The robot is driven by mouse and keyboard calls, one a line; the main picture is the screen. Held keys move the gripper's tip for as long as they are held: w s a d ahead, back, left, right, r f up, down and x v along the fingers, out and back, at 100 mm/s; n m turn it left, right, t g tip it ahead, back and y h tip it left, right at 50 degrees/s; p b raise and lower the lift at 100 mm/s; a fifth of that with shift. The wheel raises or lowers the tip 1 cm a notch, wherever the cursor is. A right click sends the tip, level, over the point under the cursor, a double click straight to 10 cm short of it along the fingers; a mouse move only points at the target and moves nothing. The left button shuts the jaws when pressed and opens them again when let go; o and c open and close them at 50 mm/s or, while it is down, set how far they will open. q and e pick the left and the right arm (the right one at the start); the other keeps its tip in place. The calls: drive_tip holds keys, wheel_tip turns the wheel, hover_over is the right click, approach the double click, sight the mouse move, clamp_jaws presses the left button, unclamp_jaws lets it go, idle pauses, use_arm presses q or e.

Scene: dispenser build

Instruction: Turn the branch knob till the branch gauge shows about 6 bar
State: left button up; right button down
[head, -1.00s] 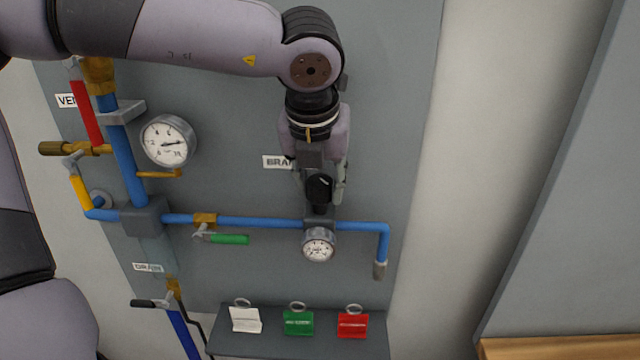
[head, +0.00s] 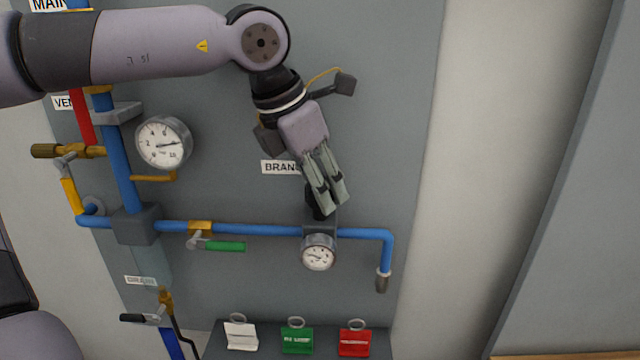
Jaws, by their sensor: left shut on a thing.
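The black branch knob (head: 319,212) sits on top of the regulator body on the blue branch pipe, above the small branch gauge (head: 318,256). The gauge has a white dial; its reading is too small to tell. My left gripper (head: 327,202) comes down from above at a tilt, its fingers shut on the knob and hiding much of it. My right gripper is not in view.
A larger gauge (head: 164,143) is at the upper left. A green-handled valve (head: 222,245) is on the branch pipe to the left. White, green and red tags (head: 297,340) are on the shelf below. The panel right of the knob is clear.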

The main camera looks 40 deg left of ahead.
use_arm(q)
drive_tip(key=shift+m+h, duration=0.3)
drive_tip(key=shift+m, duration=0.7)
drive_tip(key=o, duration=1.2)
drive_tip(key=shift+g, duration=0.3)
drive_tip(key=shift+c, duration=0.2)
drive_tip(key=v, duration=1.2)
